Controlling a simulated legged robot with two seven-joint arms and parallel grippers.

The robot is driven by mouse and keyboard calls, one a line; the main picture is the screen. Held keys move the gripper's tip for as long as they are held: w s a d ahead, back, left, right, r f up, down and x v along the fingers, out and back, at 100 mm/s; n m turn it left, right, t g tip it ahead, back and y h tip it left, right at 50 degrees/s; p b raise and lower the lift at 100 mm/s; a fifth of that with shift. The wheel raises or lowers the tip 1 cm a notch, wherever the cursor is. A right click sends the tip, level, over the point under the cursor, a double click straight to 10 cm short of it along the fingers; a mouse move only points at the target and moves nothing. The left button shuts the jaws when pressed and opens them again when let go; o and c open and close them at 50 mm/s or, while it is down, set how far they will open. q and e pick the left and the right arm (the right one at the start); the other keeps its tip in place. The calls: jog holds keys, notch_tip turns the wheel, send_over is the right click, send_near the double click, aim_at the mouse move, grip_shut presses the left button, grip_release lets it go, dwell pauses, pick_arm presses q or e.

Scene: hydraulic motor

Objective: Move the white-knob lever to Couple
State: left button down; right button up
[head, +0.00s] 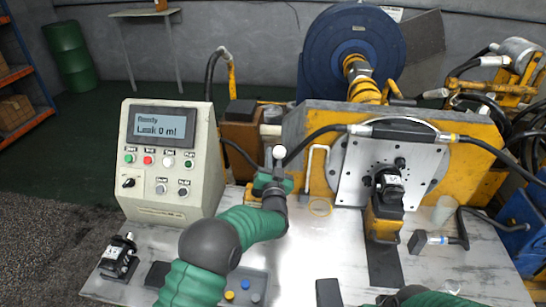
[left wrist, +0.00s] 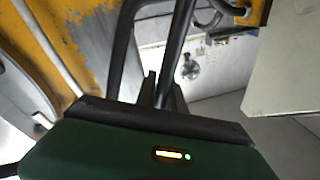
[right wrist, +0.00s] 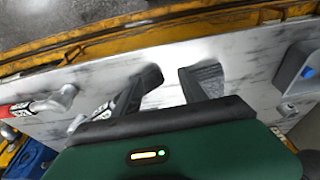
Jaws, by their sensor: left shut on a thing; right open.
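The white-knob lever (head: 279,153) stands in front of the yellow machine in the head view, its pale round knob showing just above my left gripper (head: 274,180). My left gripper is shut on the lever; its hand hides the lower part. In the left wrist view my left fingers (left wrist: 160,88) are close together among dark bars, and the knob cannot be made out. No Couple mark can be read. My right gripper (right wrist: 172,74) is open and empty over the pale tabletop in the right wrist view.
A control box (head: 170,155) reading "Ready, Leak 0 ml" stands at left. A small black-and-silver part (head: 118,260) is at front left.

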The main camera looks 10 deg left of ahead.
pick_arm(q)
jog(key=c, duration=1.4)
grip_release()
jog(key=shift+w+d+f, duration=0.1)
jog(key=shift+d+f, duration=0.05)
jog(key=shift+d, duration=0.05)
jog(key=shift+c, duration=0.2)
pick_arm(e)
jog(key=shift+w, duration=0.1)
jog(key=shift+r+p, duration=0.55)
pick_arm(q)
jog(key=s+d+f, duration=0.2)
jog(key=s, duration=1.4)
jog(key=shift+s+f, duration=0.2)
jog(key=shift+s, duration=0.15)
